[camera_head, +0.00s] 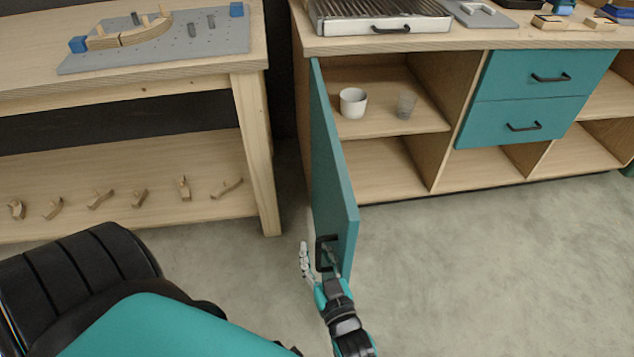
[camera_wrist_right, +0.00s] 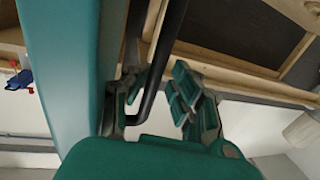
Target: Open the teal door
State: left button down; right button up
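The teal door (camera_head: 335,180) of the low wooden cabinet stands swung far out from the cabinet front, its hinged edge at the left side of the opening. A dark handle (camera_head: 322,254) sits near its free end. My right gripper (camera_head: 319,268) is at this handle. In the right wrist view, the door (camera_wrist_right: 72,70) fills the left side and the black handle bar (camera_wrist_right: 163,62) runs between the spread fingers of my right gripper (camera_wrist_right: 158,97). The fingers are apart, with a gap between the bar and the right finger. My left gripper is out of view.
The open compartment holds a white cup (camera_head: 353,103) and a grey cup (camera_head: 406,105) on its shelf. A wooden workbench (camera_head: 255,150) stands to the left, with small wooden parts on its lower shelf. The floor (camera_head: 480,270) right of the door is clear.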

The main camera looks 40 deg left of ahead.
jog(key=shift+w+d+r, duration=0.1)
jog(key=shift+d+r, duration=0.05)
jog(key=shift+d, duration=0.2)
jog(key=v, duration=1.1)
jog(key=shift+s, duration=0.4)
